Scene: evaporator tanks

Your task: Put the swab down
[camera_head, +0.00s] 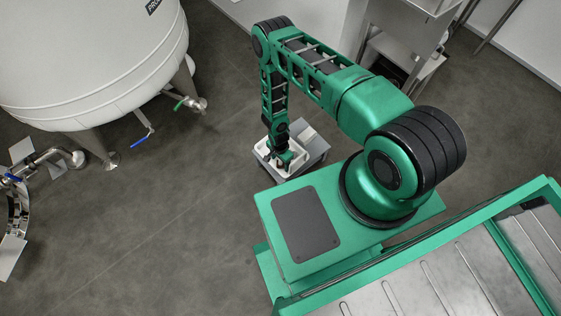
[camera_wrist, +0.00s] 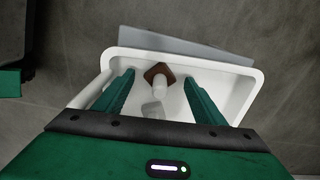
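The swab (camera_wrist: 159,86) shows in the wrist view as a short white stem with a brown, square-looking end (camera_wrist: 158,71). It appears to be in the white tray (camera_wrist: 245,94), between my fingers and apart from both. My gripper (camera_wrist: 158,78) is open, with one green finger on each side of the swab. In the head view my gripper (camera_head: 285,158) points down into the white tray (camera_head: 261,152); the swab cannot be made out there. A pale shape (camera_wrist: 153,108) lies just below the swab; I cannot tell what it is.
The tray sits on a small grey stand (camera_head: 313,153) beside my base. A large white tank (camera_head: 95,60) on metal legs, with blue-handled (camera_head: 139,140) and green-handled valves, stands at left. Metal equipment (camera_head: 400,45) stands at the back. The grey floor (camera_head: 150,220) between is clear.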

